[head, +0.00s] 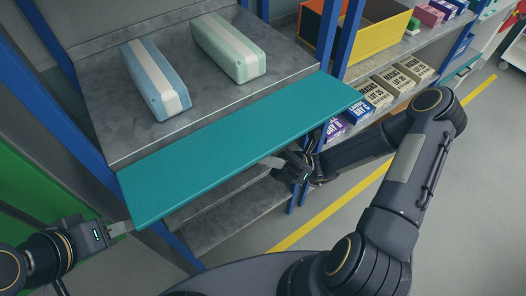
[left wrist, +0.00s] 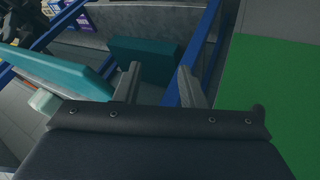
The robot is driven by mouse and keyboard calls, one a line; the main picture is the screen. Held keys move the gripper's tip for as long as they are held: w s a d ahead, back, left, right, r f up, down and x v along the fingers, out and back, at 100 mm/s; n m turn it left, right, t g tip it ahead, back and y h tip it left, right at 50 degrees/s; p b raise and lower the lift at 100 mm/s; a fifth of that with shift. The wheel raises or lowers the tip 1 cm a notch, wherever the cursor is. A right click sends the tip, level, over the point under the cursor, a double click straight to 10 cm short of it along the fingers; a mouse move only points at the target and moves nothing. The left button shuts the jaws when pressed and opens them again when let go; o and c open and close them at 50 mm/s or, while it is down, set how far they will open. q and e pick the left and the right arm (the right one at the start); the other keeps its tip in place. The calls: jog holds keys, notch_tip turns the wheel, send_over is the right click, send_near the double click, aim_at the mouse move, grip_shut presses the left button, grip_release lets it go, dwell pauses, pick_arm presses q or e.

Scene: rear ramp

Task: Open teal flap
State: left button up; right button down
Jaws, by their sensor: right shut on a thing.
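The teal flap (head: 235,140) is a long flat panel along the front of the grey shelf, raised and sticking outward. It also fills the left of the left wrist view (left wrist: 68,72). My right gripper (head: 270,162) is shut on the flap at its front edge, right of its middle. My left gripper (head: 122,227) is at the flap's near left corner. In the left wrist view its fingers (left wrist: 160,86) are apart with nothing between them, and the flap lies beside the left finger. Whether that finger touches the flap is unclear.
A blue-and-white case (head: 155,78) and a pale green case (head: 228,48) lie on the shelf. A teal block (left wrist: 143,60) sits beyond my left fingers. Blue posts (head: 350,38) frame the shelves. Small boxes (head: 393,80) and a yellow bin (head: 375,38) stand right.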

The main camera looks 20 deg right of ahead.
jog(key=c, duration=1.7)
grip_release()
jog(key=b+v, duration=0.2)
jog(key=v, duration=0.6)
jog(key=shift+b, duration=0.35)
jog(key=shift+f, duration=0.1)
